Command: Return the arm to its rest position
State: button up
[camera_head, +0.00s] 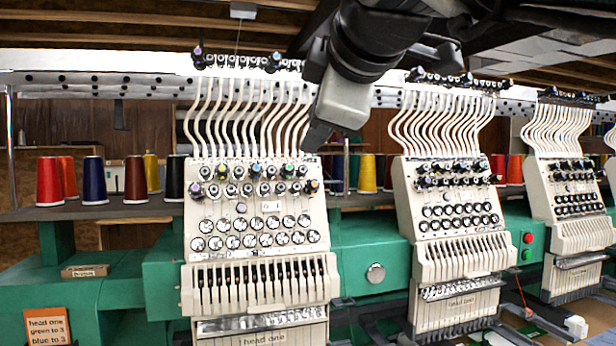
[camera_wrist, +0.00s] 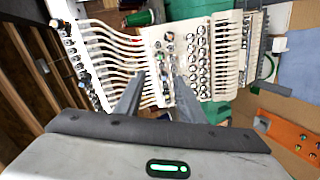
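My arm hangs in from the top of the head view, with my gripper (camera_head: 318,138) pointing down and to the left in front of the machine wall. In the wrist view my gripper (camera_wrist: 159,78) shows two dark fingers with a clear gap between them. It is open and nothing is held. Beyond the fingers is a white embroidery head (camera_wrist: 170,50), seen turned sideways. In the head view the gripper is near the upper right of the head-one panel (camera_head: 262,215). I cannot tell the distance to it.
More embroidery heads (camera_head: 455,215) stand to the right on the green machine (camera_head: 360,255). Coloured thread cones (camera_head: 135,180) stand on a shelf behind. An orange note (camera_head: 47,326) is at lower left. White thread tubes (camera_head: 250,115) run above the panels. An orange strip (camera_wrist: 290,135) shows in the wrist view.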

jog(key=s+d+f+m+g+h, duration=0.1)
jog(key=s+d+f+m+g, duration=0.35)
jog(key=f, duration=0.95)
jog(key=s+d+f+m+g+h, duration=0.1)
jog(key=s+d+f+m, duration=0.45)
jog(key=f, duration=0.85)
jog(key=s+d+f+m+g+h, duration=0.25)
jog(key=s+f+m, duration=0.45)
jog(key=f, duration=0.7)
notch_tip(320, 180, up, 14)
jog(key=w+p, duration=0.1)
jog(key=p, duration=1.1)
jog(key=shift+y+p, duration=0.35)
jog(key=shift+y, duration=0.1)
